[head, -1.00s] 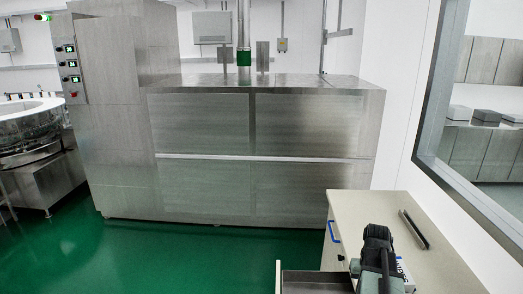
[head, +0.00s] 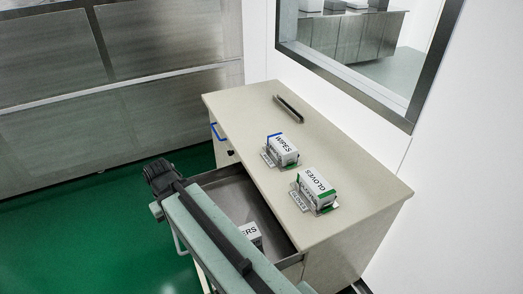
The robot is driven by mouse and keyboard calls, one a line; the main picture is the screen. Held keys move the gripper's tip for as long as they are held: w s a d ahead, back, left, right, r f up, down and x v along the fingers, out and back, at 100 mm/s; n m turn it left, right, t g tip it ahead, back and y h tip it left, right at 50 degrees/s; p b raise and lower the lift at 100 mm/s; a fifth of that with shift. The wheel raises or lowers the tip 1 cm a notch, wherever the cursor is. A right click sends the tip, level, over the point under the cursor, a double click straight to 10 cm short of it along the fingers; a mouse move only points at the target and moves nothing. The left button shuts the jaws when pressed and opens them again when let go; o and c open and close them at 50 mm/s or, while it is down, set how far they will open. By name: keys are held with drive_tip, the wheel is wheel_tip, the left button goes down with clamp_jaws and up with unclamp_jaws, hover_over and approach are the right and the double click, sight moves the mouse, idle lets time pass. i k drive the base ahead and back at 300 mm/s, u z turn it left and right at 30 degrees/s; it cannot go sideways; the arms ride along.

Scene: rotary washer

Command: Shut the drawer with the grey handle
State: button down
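The open drawer (head: 236,200) sticks out to the left from the near part of the beige cabinet. Its metal interior holds a white box (head: 251,233) with lettering ending in "ERS", partly hidden by my arm. A thin grey bar (head: 178,241), which looks like the drawer's handle, shows just left of my arm. My arm crosses over the drawer and hides much of its front. My gripper (head: 160,178) is the dark end of the arm, beyond the drawer's far left corner. Its fingers are too small and dark to read.
Another drawer with a blue handle (head: 215,131) is shut on the cabinet (head: 240,110). A WIPES box (head: 285,150), a GLOVES box (head: 315,187) and a dark bar (head: 289,107) lie on top. The green floor (head: 80,220) is clear on the left.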

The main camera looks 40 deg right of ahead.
sight(231, 187)
drive_tip(key=z, duration=1.25)
drive_tip(key=k, duration=0.5)
drive_tip(key=z, duration=1.45)
drive_tip(key=k, duration=1.15)
drive_tip(key=u, duration=1.7)
drive_tip(key=i, duration=1)
